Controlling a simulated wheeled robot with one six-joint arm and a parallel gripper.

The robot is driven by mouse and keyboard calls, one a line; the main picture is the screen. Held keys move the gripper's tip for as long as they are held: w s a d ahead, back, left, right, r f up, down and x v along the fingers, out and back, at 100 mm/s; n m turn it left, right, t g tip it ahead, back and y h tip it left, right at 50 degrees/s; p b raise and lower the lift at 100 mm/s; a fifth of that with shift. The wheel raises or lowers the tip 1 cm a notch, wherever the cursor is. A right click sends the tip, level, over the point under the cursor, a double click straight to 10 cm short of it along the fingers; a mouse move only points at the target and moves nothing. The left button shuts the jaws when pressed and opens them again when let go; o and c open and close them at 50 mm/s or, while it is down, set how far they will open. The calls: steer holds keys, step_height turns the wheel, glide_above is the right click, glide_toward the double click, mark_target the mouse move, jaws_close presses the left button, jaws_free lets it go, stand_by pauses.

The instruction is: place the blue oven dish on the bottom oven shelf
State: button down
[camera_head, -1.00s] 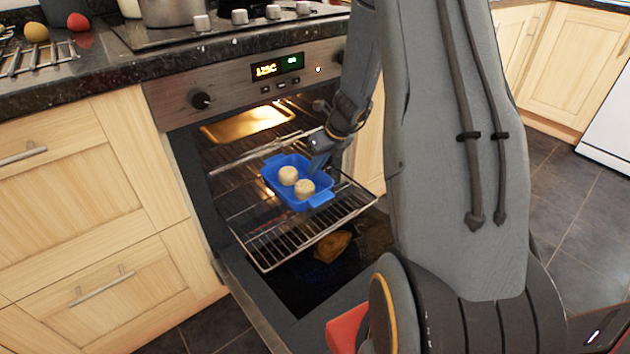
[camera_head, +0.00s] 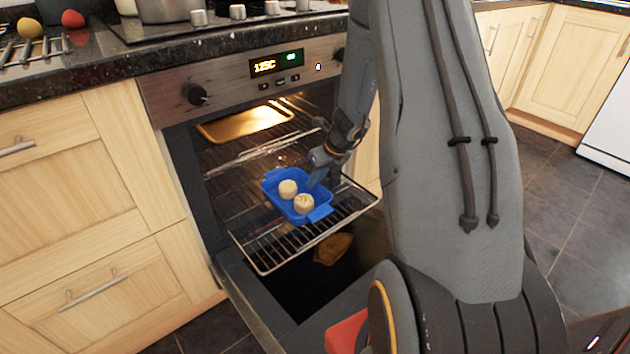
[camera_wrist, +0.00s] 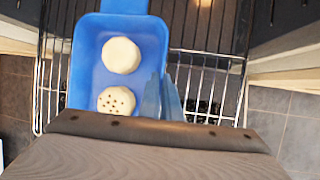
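The blue oven dish (camera_head: 270,181) is over the pulled-out lower wire shelf (camera_head: 270,250) of the open oven. It holds two pale round buns, one dotted, and also shows in the wrist view (camera_wrist: 84,70). My gripper (camera_head: 318,178) reaches down at the dish's right side. In the wrist view its fingers (camera_wrist: 163,98) straddle the dish's right wall, one inside and one outside, and look closed on it. The dish looks about level and at or just above the shelf wires; I cannot tell whether it touches.
A golden tray (camera_head: 245,122) sits on the upper level inside the oven. The oven door (camera_head: 245,290) hangs open below the shelf, with a brown object or reflection (camera_head: 333,248) on it. Bare wires show around the dish. The stone worktop (camera_head: 80,75) is above.

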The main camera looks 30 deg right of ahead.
steer(key=c, duration=2)
jaws_free()
steer(key=p+v, duration=0.5)
steer(key=v, duration=0.7)
steer(key=s+a+r+n+g, duration=0.1)
steer(key=s+a+r+n, duration=0.25)
steer(key=a+n, duration=0.3)
steer(key=s+a+r+n+y, duration=0.1)
steer(key=s+a+r+n, duration=0.1)
steer(key=a+r+n, duration=0.45)
steer(key=s+a+r+n+g, duration=0.1)
steer(key=s+a+r+n, duration=0.2)
steer(key=a, duration=0.6)
steer(key=s+a+r+n+h, duration=0.1)
steer(key=s+a+r+n, duration=0.1)
steer(key=s+n, duration=0.5)
steer(key=s+a+r+n+g+h, duration=0.1)
steer(key=s+a+n, duration=0.2)
steer(key=s+n, duration=0.4)
steer(key=s+a+r+n+g+h, duration=0.1)
steer(key=s+a+r+n, duration=0.1)
steer(key=s+n, duration=0.4)
steer(key=shift+s+a+r+n, duration=0.3)
steer(key=shift+s+n, duration=0.1)
steer(key=shift+n, duration=0.4)
